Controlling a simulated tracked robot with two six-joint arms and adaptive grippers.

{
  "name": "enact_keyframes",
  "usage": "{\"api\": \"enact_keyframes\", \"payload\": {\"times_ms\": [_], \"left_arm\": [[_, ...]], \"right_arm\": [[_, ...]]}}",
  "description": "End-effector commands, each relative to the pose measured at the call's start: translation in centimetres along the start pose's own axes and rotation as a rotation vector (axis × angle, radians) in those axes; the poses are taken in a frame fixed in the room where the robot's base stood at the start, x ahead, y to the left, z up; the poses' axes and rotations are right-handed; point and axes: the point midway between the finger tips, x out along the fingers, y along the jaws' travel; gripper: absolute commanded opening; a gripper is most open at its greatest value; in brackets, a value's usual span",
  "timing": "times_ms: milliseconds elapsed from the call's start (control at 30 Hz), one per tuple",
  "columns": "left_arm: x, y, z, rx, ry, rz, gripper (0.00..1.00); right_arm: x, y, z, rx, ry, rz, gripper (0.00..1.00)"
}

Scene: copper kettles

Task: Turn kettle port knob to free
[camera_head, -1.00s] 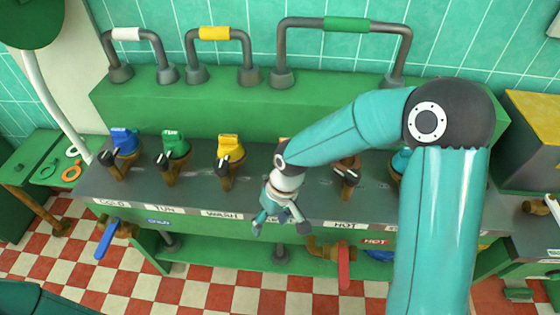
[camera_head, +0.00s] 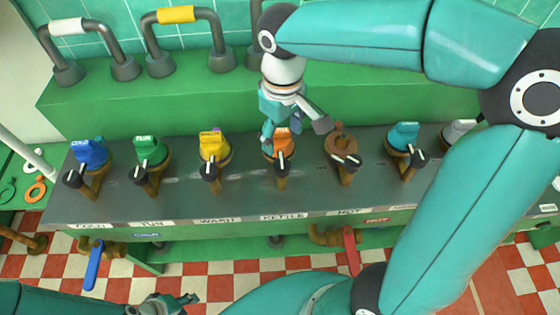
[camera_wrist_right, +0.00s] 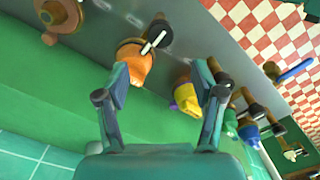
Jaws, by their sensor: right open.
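The kettle port (camera_head: 282,140) has an orange top and a black knob (camera_head: 281,163) with a white bar, above the KETTLE label (camera_head: 284,216). My right gripper (camera_head: 295,130) is open and empty, with its fingers pointing down over the orange top. In the right wrist view the orange top (camera_wrist_right: 134,62) lies by the left fingertip of my open gripper (camera_wrist_right: 168,84), with its knob (camera_wrist_right: 158,35) beyond. Whether a finger touches it, I cannot tell. My left gripper (camera_head: 172,302) shows at the bottom edge; its jaw opening is unclear.
Blue (camera_head: 90,153), green (camera_head: 150,151), yellow (camera_head: 213,146), brown (camera_head: 341,142) and teal (camera_head: 404,136) ports stand along the grey counter (camera_head: 112,196). A green ledge (camera_head: 150,105) with pipe handles is behind. Blue (camera_head: 94,265) and red (camera_head: 351,250) levers hang in front.

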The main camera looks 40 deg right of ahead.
Motion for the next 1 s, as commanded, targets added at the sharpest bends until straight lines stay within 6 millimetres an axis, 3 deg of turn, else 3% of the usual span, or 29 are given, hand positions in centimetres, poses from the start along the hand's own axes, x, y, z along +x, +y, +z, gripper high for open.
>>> {"api": "enact_keyframes", "payload": {"times_ms": [300, 500, 933, 1000], "left_arm": [[0.3, -0.1, 0.0, 0.000, 0.000, 0.000, 0.40], [0.3, -0.1, 0.0, 0.000, 0.001, 0.000, 0.40], [0.4, -0.1, 0.0, 0.000, 0.001, 0.000, 0.40], [0.4, -0.1, 0.0, 0.000, 0.001, 0.000, 0.40]], "right_arm": [[7.0, -0.1, 0.0, -0.003, -0.006, -0.002, 0.68], [9.6, -0.1, -0.1, -0.002, -0.003, -0.002, 0.68], [10.6, -0.2, -0.1, -0.004, 0.000, -0.001, 0.68], [10.6, -0.2, -0.1, -0.004, 0.000, -0.002, 0.58]]}}
